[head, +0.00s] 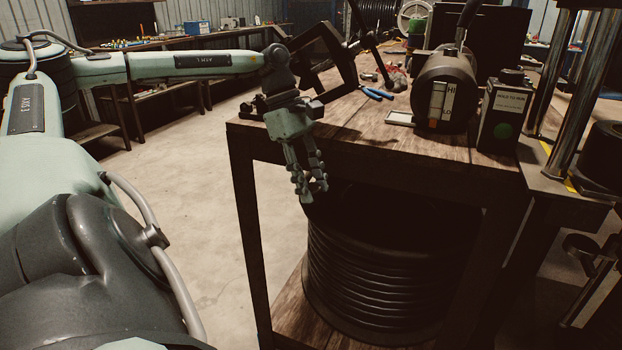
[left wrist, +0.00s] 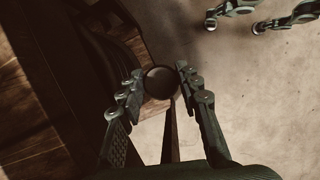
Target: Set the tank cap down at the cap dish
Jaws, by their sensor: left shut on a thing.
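My left gripper (head: 312,192) hangs fingers-down in front of the workbench's front left edge, below the bench top. In the left wrist view its fingers (left wrist: 159,84) are shut on a dark round cap (left wrist: 160,82), held between the fingertips. In the head view the cap is too dark to make out. A small pale, flat dish (head: 400,118) lies on the bench top near the front edge, left of a dark cylindrical tank (head: 446,82) with a HI/LO gauge. My right gripper (left wrist: 235,24) shows only at the top of the left wrist view, its two fingers apart and empty.
The wooden bench (head: 350,130) has blue-handled pliers (head: 377,93) and a dark box with a green button (head: 503,118) on top. A black hose coil (head: 385,265) fills the lower shelf. The floor (head: 200,200) left of the bench is clear.

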